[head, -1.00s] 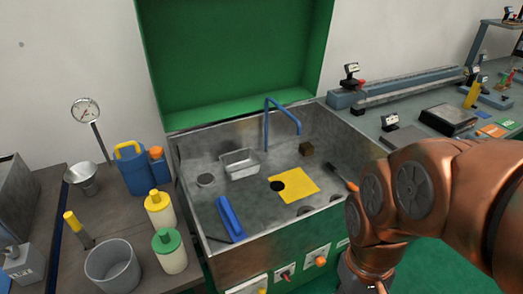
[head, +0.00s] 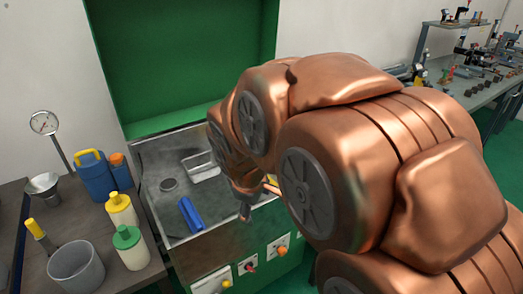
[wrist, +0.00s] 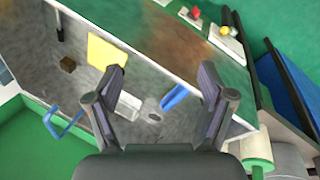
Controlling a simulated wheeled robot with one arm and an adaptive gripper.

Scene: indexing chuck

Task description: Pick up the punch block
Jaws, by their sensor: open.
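A small dark brown block (wrist: 67,64), likely the punch block, lies in the grey wash basin (wrist: 155,58) in the wrist view, left of the yellow sheet (wrist: 104,50). In the head view my arm hides it. My gripper (wrist: 165,82) is open and empty above the basin. The brown block lies outside the fingers, beyond the left one. In the head view my gripper (head: 245,208) shows only partly, near the basin's front edge.
In the basin lie a blue object (head: 190,213), a metal tray (head: 202,166) and a round disc (head: 168,184). Bottles and a bucket (head: 77,268) stand on the left bench.

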